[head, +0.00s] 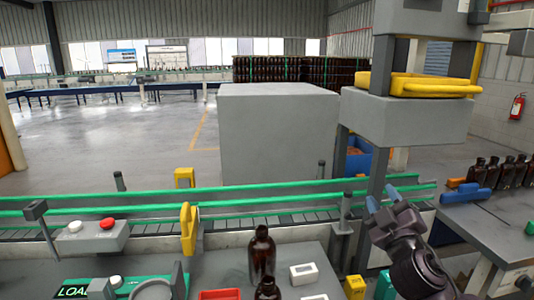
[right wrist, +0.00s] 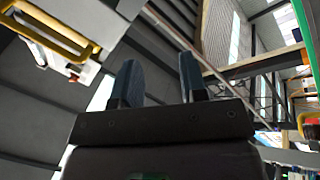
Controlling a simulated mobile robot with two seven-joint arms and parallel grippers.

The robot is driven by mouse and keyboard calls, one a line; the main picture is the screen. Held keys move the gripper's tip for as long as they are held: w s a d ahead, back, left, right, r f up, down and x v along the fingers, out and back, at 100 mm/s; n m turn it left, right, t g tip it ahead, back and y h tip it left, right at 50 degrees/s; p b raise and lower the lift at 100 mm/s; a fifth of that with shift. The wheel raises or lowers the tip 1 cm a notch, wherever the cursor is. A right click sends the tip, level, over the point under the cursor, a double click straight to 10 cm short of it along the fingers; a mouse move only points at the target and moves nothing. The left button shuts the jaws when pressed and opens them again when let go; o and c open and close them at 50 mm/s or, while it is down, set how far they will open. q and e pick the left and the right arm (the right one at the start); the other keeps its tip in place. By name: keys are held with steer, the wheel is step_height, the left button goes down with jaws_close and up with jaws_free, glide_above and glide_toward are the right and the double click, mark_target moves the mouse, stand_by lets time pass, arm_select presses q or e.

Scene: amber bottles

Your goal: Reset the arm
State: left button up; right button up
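My right gripper (head: 382,198) is raised at the right of the head view, in front of the grey machine column and above the right end of the conveyor. Its two blue-grey fingers are apart with nothing between them. The right wrist view also shows the open right gripper (right wrist: 162,80), its fingers pointing up toward the roof structure. My left gripper is not in the head view. Two amber bottles stand at the bottom middle of the head view, one farther back (head: 262,255) and one at the lower edge (head: 268,290), partly cut off.
A conveyor with green rails (head: 120,211) crosses the view. A red tray (head: 220,295) and a white box (head: 304,273) are on the near table. A control box (head: 90,236) has a red and a white button. Several bottles (head: 505,170) stand on the right table (head: 500,225).

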steer(key=s+d+f+m+g+h, duration=0.25)
steer(key=s+f+m+g, duration=0.2)
steer(key=s+f, duration=0.35)
steer(key=s+d+f+m+g+h, duration=0.25)
steer(key=s+f+g, duration=0.3)
steer(key=f, duration=0.55)
steer(key=s+a+f+m+g+y, duration=0.15)
steer(key=s+f+g, duration=0.35)
steer(key=s, duration=0.7)
steer(key=s+a+f+m+g+y, duration=0.15)
steer(key=s+f+g, duration=0.35)
steer(key=s, duration=0.7)
steer(key=w+d+f+t+y, duration=0.1)
steer(key=w+f+t, duration=0.6)
steer(key=f+t, duration=0.2)
steer(key=shift+f+n, duration=0.4)
steer(key=shift+f, duration=0.75)
steer(key=shift+w, duration=0.1)
